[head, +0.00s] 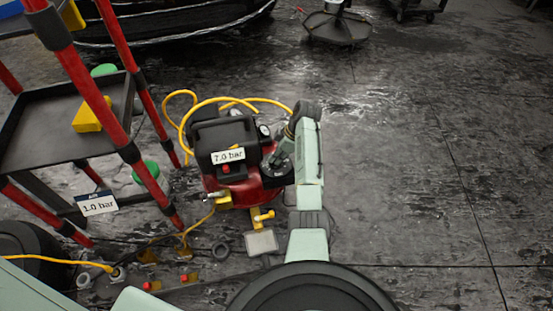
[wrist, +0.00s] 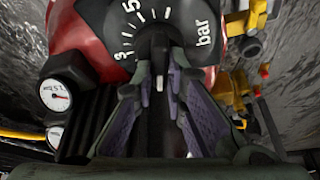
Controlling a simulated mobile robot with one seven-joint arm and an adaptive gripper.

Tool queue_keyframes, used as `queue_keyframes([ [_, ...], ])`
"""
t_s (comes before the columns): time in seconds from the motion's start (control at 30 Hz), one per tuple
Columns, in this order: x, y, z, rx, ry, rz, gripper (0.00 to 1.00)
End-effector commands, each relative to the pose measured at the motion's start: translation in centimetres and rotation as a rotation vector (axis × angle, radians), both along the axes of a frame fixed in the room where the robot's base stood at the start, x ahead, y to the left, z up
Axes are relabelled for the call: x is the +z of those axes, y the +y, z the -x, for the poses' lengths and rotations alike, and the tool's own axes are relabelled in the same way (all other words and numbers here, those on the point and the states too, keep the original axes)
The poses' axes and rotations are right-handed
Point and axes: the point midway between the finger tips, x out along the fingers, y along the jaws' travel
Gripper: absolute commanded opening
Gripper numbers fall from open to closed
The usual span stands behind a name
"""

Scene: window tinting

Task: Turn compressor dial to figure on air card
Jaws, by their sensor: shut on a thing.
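The red compressor (head: 240,190) stands on the floor in the head view, with a "7.0 bar" label (head: 228,156) on its black top part. The air card (head: 96,204) reads "1.0 bar" and hangs at the cart's lower edge. In the wrist view the black dial face (wrist: 125,25) shows white ticks, "3", "5" and "bar". My gripper (wrist: 158,78) is shut on the dial's dark knob (wrist: 154,45), which has a white mark between the fingertips. Part of the scale is hidden behind the fingers. In the head view my gripper (head: 278,166) is at the compressor's right side.
A white-faced gauge (wrist: 60,96) sits left of the dial. A red-legged cart (head: 60,120) stands close on the left. A yellow hose (head: 215,101) loops behind the compressor. Open floor (head: 420,160) lies to the right.

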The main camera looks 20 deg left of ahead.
Motion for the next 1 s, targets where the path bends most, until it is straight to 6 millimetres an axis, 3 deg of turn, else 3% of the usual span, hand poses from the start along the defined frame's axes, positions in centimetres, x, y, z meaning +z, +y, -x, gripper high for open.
queue_keyframes([
  [0.33, -0.13, 0.03, -0.07, 0.146, -0.001, 0.0, 0.0],
  [0.87, 0.02, 0.05, -0.02, 0.171, 0.0, 0.0, 0.0],
  [0.9, 0.01, 0.06, -0.02, 0.171, 0.0, 0.0, 0.14],
  [1.0, 0.01, 0.06, -0.02, 0.171, 0.0, 0.0, 0.21],
])
